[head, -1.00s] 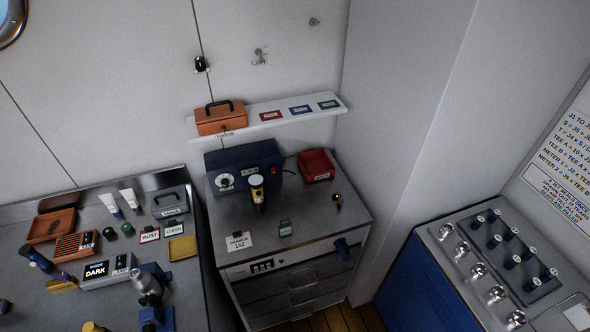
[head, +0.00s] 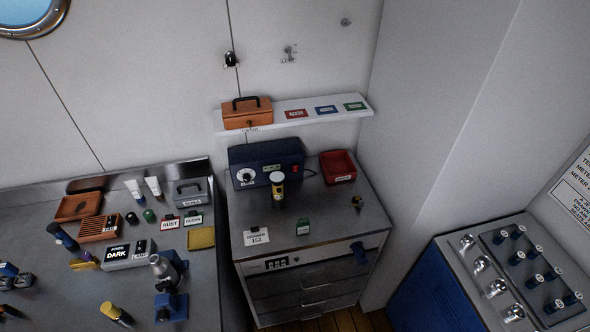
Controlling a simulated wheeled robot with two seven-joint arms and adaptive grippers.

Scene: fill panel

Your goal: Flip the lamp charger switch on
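A dark blue box (head: 249,157), which looks like the lamp charger, stands at the back of the grey drawer cabinet. Its front has a white dial (head: 246,178), a small green-lit panel (head: 271,169) and a small red switch (head: 294,168) at the right end. The switch's position is too small to tell. A yellow and black lamp (head: 278,187) stands upright in front of the box. A dark cable runs from the box's right side. Neither of my grippers is in view.
A shelf (head: 295,113) hangs above. The left bench (head: 210,262) is cluttered. A blue console (head: 424,292) stands at right.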

